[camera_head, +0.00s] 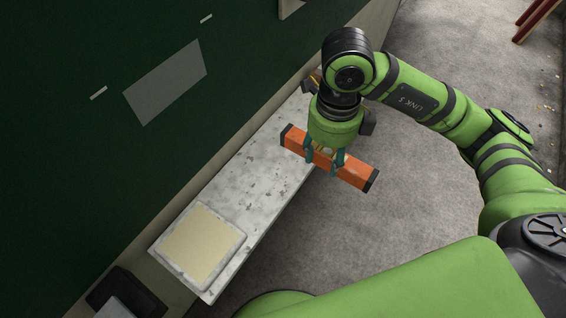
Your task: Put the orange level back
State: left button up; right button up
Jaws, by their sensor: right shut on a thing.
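The orange level (353,176) is a short bar with black end caps, in the middle of the head view. I cannot tell whether the level touches the bench. My left gripper is not in view.
A tray with a cream pad (203,245) lies at the near end of the bench. A dark green wall (90,130) with a grey panel (166,82) runs along the left. A dark box (125,292) is at the bottom left. Grey floor (370,235) is open on the right.

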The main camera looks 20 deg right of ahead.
jog(key=p, duration=0.2)
send_over(282, 173)
notch_tip(282, 173, down, 5)
jog(key=shift+f, duration=0.2)
notch_tip(282, 173, down, 4)
jog(key=shift+r+p, duration=0.15)
jog(key=shift+p, duration=0.4)
jog(key=shift+w+f, duration=0.1)
jog(key=shift+f, duration=0.1)
jog(key=shift+f, duration=0.1)
jog(key=shift+f+b, duration=0.15)
jog(key=shift+b, duration=0.15)
jog(key=o, duration=1.4)
